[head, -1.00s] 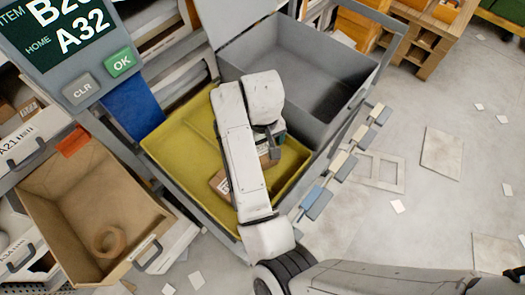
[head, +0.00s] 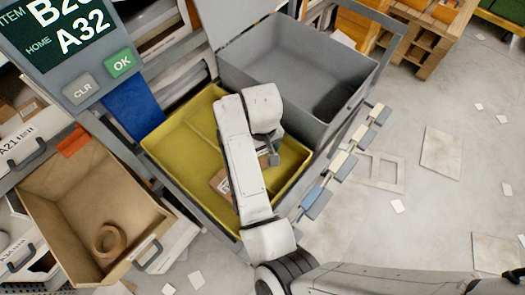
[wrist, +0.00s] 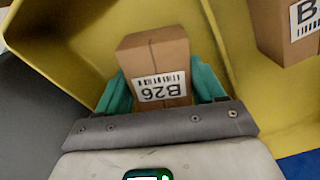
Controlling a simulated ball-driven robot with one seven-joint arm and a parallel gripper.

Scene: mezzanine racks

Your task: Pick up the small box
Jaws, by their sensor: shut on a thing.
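A small brown cardboard box (wrist: 155,52) with a white B26 label sits between the teal fingers of my gripper (wrist: 160,85) in the wrist view. My gripper is shut on it. In the head view my gripper (head: 272,154) is over the right part of the yellow tray (head: 185,128), mostly hidden by my wrist, and the held box cannot be made out. A second brown box (wrist: 285,30) with a label starting with B lies in the tray at the right of the wrist view. It also shows in the head view (head: 222,184), partly behind my arm.
An empty grey bin (head: 290,60) adjoins the tray at the back. A cardboard bin (head: 85,190) holding a tape roll (head: 110,238) is at the left. A screen panel (head: 75,40) reads A32. Open floor with scattered sheets lies to the right.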

